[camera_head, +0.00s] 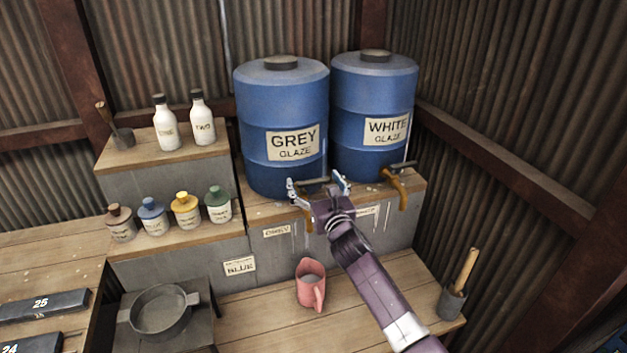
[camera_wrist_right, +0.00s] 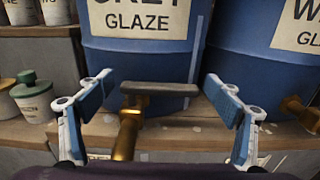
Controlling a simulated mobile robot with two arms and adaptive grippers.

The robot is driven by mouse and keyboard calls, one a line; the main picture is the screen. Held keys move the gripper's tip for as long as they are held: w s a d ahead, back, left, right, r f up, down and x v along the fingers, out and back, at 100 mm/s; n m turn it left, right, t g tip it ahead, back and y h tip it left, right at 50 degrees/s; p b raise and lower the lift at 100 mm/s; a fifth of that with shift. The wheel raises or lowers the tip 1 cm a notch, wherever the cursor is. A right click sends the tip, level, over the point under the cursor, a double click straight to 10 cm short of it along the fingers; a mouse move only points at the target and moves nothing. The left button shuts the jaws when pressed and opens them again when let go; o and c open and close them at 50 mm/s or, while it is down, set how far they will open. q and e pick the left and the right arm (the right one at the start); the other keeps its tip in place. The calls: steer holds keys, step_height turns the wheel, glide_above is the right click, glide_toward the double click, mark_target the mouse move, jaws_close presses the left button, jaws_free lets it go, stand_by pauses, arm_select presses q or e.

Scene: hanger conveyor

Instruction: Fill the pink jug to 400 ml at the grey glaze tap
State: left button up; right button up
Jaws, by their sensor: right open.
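The blue grey glaze barrel (camera_head: 283,105) stands on the upper shelf. Its brass tap (camera_wrist_right: 128,130) has a dark bar handle (camera_wrist_right: 158,89) lying crosswise in the right wrist view. My right gripper (camera_head: 318,184) is open in front of this tap, one finger on each side of the handle, with gaps between. It also shows in the right wrist view (camera_wrist_right: 158,100). My left gripper is not in view.
The white glaze barrel (camera_head: 374,100) with its own tap (camera_head: 396,186) stands close on the right. Several small glaze jars (camera_head: 186,210) and two white bottles (camera_head: 165,124) stand on the left steps. A pot with a wooden handle (camera_head: 453,300) stands at the bench's right.

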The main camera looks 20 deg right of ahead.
steer(key=c, duration=1.7)
steer(key=shift+a+f+h+b, duration=0.1)
steer(key=shift+f+h+b, duration=0.15)
steer(key=shift+b, duration=0.35)
steer(key=m+h+b, duration=0.2)
steer(key=h+b, duration=0.1)
steer(key=shift+s+a+m+h, duration=0.1)
steer(key=shift+s+m+h, duration=0.15)
steer(key=shift+s+m, duration=0.1)
steer(key=shift+s+r+m+g+h+b, duration=0.1)
steer(key=shift+s+m+g+h+b, duration=0.15)
steer(key=shift+m+g+h+b, duration=0.6)
steer(key=shift+s+r+m+g+h+b, duration=0.1)
steer(key=shift+s+m+g+h+b, duration=0.15)
steer(key=shift+m+h+b, duration=1.15)
steer(key=shift+n+h+p, duration=0.4)
steer(key=shift+h+p, duration=0.1)
steer(key=shift+h, duration=0.05)
steer(key=o, duration=1.7)
